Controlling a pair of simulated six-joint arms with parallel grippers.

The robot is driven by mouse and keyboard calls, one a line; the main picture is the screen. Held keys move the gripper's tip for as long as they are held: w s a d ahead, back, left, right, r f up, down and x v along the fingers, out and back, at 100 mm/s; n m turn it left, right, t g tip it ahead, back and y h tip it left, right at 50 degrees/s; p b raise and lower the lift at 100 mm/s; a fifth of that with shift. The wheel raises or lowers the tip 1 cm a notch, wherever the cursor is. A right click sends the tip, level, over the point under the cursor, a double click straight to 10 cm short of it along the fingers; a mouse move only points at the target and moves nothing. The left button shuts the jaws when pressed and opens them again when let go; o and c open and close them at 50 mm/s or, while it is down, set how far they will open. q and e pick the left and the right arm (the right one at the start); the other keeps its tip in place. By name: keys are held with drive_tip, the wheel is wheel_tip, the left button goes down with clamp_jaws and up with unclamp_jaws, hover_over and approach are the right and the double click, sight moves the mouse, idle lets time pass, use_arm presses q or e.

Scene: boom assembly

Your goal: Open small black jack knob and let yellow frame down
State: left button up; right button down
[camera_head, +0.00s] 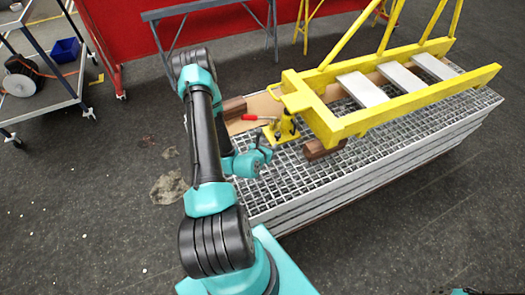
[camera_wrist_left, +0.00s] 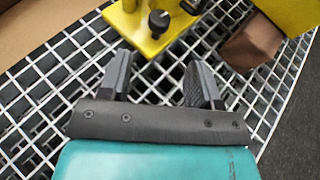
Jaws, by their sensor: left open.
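The yellow frame (camera_head: 405,100) lies over the stacked gratings, its near end close to a small yellow jack (camera_head: 284,130) with a red-tipped lever (camera_head: 258,118). In the left wrist view the jack's yellow base (camera_wrist_left: 140,38) carries a small round black knob (camera_wrist_left: 159,20). My left gripper (camera_head: 264,150) is just in front of the jack, low over the grating. In its wrist view the gripper (camera_wrist_left: 163,68) is open, its fingers spread and empty, with the knob ahead of the gap and apart from both fingers. My right gripper is out of sight.
A brown block (camera_head: 321,149) sits on the grating (camera_head: 285,190) right of the jack; it also shows in the left wrist view (camera_wrist_left: 252,43). Another brown block (camera_head: 234,108) and a tan board (camera_head: 262,105) lie behind. A cart (camera_head: 45,95) stands far left.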

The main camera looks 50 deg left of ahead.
use_arm(q)
drive_tip(key=v, duration=0.5)
drive_tip(key=shift+d, duration=0.1)
idle(0.3)
